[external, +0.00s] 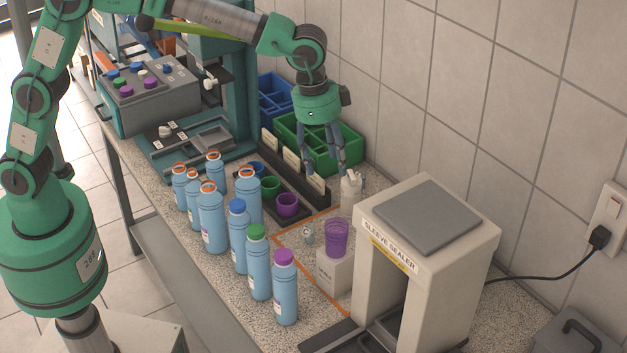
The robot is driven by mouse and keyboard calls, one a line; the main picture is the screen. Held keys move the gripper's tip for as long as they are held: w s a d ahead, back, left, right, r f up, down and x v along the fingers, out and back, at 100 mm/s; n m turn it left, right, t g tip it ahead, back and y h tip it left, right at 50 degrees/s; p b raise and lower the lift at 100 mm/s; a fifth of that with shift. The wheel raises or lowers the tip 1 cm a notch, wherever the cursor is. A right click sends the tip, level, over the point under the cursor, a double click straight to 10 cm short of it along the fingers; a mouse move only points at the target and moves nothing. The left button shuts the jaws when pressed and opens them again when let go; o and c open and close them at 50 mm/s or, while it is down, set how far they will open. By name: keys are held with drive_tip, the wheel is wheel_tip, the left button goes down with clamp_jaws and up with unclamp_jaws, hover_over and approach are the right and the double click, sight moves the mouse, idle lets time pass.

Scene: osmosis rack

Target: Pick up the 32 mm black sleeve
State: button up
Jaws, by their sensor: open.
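I cannot make out the 32 mm black sleeve for certain in the external view. A long dark holder (283,180) with white label cards runs along the bench, and small dark pieces in it would not stand out. My gripper (328,172) points down above the right end of this holder, in front of the green bin (347,147). Its fingers are apart, with nothing visible between them.
Blue bottles (211,220) with coloured caps or orange rings crowd the bench front. A purple cup (336,238) sits on a white block (334,272). The sleeve sealer (420,255) stands right; the tiled wall is close behind.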

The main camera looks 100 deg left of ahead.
drive_tip(key=w+a+f, duration=0.2)
drive_tip(key=w+f, duration=0.3)
drive_tip(key=f, duration=0.3)
drive_tip(key=w+a+f+g+p, duration=0.1)
drive_tip(key=w+a+f, duration=0.1)
drive_tip(key=w+f, duration=0.3)
drive_tip(key=w+a+f, duration=0.3)
drive_tip(key=w+f, duration=0.2)
drive_tip(key=f, duration=0.7)
drive_tip(key=shift+f+g+p, duration=0.35)
drive_tip(key=shift+g+p, duration=0.05)
drive_tip(key=shift+f, duration=0.1)
drive_tip(key=shift+f, duration=4.25)
drive_tip(key=shift+f, duration=0.1)
drive_tip(key=shift+w+a+f, duration=0.1)
drive_tip(key=shift+f, duration=2.4)
drive_tip(key=c, duration=1.2)
